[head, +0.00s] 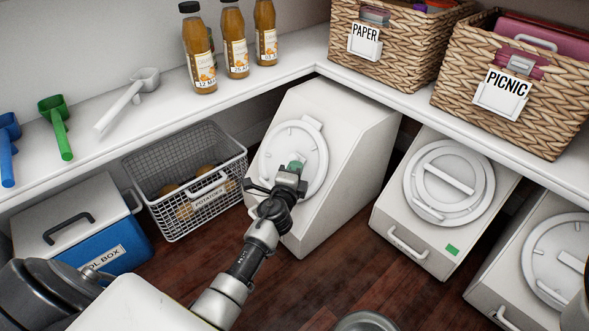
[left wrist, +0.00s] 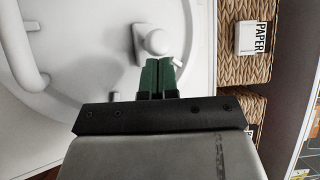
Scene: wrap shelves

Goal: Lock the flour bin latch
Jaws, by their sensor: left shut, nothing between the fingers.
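My left gripper (head: 296,166) is in front of the round white lid (head: 277,158) of the leftmost white bin (head: 338,118). Its green fingers (left wrist: 161,76) are together, with nothing between them. In the left wrist view the fingertips are just below a white knob-like latch piece (left wrist: 153,43) on the lid. I cannot tell whether they touch it. A curved white handle (left wrist: 28,80) shows at the left of the lid. My gripper and arm hide the lower part of this bin's front. No flour label is readable. My right gripper is not in view.
Two more white bins with round lids stand to the right, a middle one (head: 413,236) and one at the edge (head: 496,291). A wire basket (head: 178,225) and a blue tool box (head: 93,268) are left. The white shelf (head: 282,76) overhangs the bins. Wooden floor (head: 340,265) is open in front.

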